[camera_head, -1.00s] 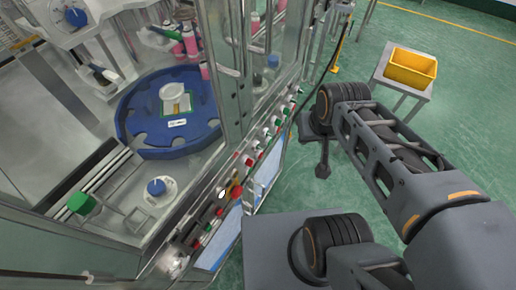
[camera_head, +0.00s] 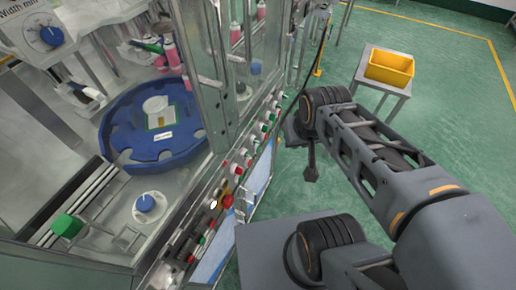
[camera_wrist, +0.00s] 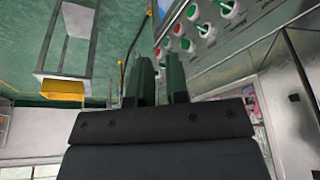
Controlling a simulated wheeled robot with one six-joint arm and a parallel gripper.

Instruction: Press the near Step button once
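The machine's control panel (camera_head: 238,182) carries a long row of red, green and white buttons and knobs along its front edge. Near its lower end are a larger red button (camera_head: 227,201) and a small white one (camera_head: 213,204). Labels are too small to read, so I cannot tell which is the near Step button. My gripper (camera_head: 311,175) hangs over the floor, right of the panel and apart from it. In the wrist view its two dark fingers (camera_wrist: 162,68) are slightly apart with nothing between them. Red and green buttons (camera_wrist: 186,44) show beyond the fingers at upper right.
A yellow bin (camera_head: 390,68) stands on a small table at the back right. Glass doors and metal posts (camera_head: 193,62) rise behind the panel. A blue turntable (camera_head: 155,140) is inside the machine. The green floor (camera_head: 455,110) right of the panel is open.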

